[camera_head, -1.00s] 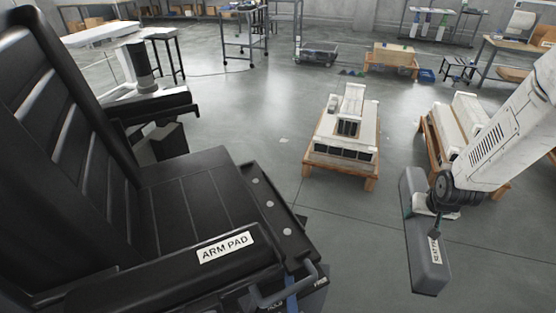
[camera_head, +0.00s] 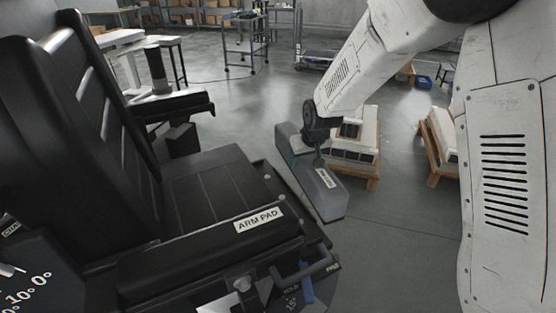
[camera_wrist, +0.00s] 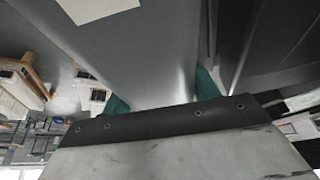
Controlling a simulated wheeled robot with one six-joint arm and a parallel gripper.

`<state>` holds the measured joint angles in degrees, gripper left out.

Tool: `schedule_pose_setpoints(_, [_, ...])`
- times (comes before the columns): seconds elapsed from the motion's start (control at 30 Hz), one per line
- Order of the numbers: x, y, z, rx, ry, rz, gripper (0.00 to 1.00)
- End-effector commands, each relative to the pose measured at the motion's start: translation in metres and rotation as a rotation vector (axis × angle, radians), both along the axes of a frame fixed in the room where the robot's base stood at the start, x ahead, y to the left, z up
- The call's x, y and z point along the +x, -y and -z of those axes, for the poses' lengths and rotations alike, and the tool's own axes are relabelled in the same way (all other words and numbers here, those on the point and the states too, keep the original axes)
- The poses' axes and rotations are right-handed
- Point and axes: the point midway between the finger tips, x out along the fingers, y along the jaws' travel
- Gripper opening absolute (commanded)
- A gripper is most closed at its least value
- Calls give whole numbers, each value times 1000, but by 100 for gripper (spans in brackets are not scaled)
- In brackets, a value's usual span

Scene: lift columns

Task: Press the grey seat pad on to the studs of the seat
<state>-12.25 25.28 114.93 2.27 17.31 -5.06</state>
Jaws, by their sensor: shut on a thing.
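The grey seat pad (camera_head: 323,200), a long block with a white label, is held in the air beside the seat's right edge in the head view. My gripper (camera_head: 308,158) is shut on it. In the wrist view the teal fingers of my gripper (camera_wrist: 160,95) sit on either side of the pad (camera_wrist: 150,50). The black seat (camera_head: 195,180) is left of the pad. Small pale studs (camera_head: 282,198) show along the seat's right border. The pad stands close to the studs. I cannot tell its height above them, and its underside is hidden.
The near armrest, labelled ARM PAD (camera_head: 200,240), and a lever (camera_head: 308,265) lie in front of the seat. The backrest (camera_head: 85,120) rises at the left. Stacked parts on a wooden pallet (camera_head: 355,170) stand on the floor beyond the pad.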

Motion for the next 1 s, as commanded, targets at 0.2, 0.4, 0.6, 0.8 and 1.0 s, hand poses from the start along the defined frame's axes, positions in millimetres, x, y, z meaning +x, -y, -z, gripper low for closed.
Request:
schedule_pose_setpoints(0.2, [12,-52,-40,6,3,-95,19])
schedule_pose_setpoints(0.4, [13,-70,-17,7,-6,-131,19])
schedule_pose_setpoints(0.6, [13,-71,6,7,-3,-132,19])
schedule_pose_setpoints(0.8, [13,-71,17,8,-1,-131,19])
schedule_pose_setpoints(1.0, [13,-71,34,8,-2,-132,19])
